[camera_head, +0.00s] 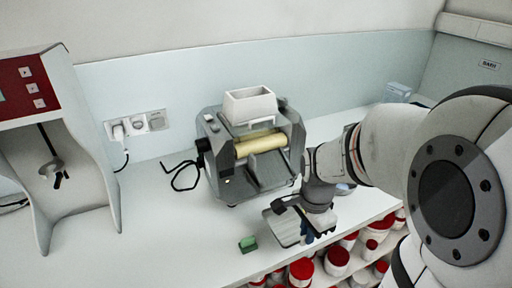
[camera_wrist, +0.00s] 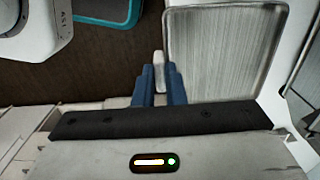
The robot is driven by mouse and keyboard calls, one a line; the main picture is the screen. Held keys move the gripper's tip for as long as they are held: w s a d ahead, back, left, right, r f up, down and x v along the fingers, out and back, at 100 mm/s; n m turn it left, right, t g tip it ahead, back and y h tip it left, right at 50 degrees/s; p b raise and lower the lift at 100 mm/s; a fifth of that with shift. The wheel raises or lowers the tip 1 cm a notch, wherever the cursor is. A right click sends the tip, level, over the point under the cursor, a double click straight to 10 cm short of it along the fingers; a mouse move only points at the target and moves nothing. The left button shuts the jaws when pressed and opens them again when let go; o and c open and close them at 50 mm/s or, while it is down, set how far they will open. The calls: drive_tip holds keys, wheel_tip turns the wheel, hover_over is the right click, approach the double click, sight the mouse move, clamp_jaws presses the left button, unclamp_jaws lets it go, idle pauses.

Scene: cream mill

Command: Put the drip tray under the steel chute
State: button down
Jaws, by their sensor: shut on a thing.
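The drip tray (camera_head: 282,227) is a shallow grey metal tray at the front edge of the counter. My gripper (camera_head: 308,237) has blue fingers, shut on a small pale tab (camera_wrist: 159,72) beside the tray; the join between tab and tray is partly hidden. The mill (camera_head: 225,163) stands behind the tray, with a cream roller (camera_head: 262,143). The steel chute (camera_head: 268,172) appears below the roller, at the mill's front. The tray is in front of the mill, apart from the chute.
A green block (camera_head: 248,244) lies on the counter left of the tray. A black cable (camera_head: 183,177) lies left of the mill. A red-and-grey machine (camera_head: 62,140) stands at far left. Red-lidded jars (camera_head: 301,270) sit below the counter edge. The counter left of the mill is mostly clear.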

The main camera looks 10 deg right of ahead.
sight(288, 219)
drive_tip(key=w, duration=0.2)
drive_tip(key=w+a+p, duration=0.1)
drive_tip(key=w, duration=0.2)
drive_tip(key=w+a, duration=0.1)
drive_tip(key=w, duration=0.1)
drive_tip(key=shift+w+a+r, duration=0.1)
drive_tip(key=shift+w+a, duration=0.15)
drive_tip(key=shift+w, duration=0.05)
wheel_tip(288, 219, down, 2)
drive_tip(key=shift+w+f+p, duration=0.1)
drive_tip(key=shift+f+p, duration=0.15)
drive_tip(key=shift+p, duration=0.15)
wheel_tip(288, 219, down, 4)
drive_tip(key=shift+r, duration=0.2)
drive_tip(key=shift+w+a+f+p, duration=0.1)
drive_tip(key=shift+w+f+p, duration=0.1)
drive_tip(key=shift+f+p, duration=0.3)
drive_tip(key=shift+f, duration=0.2)
drive_tip(key=c, duration=1.5)
unclamp_jaws()
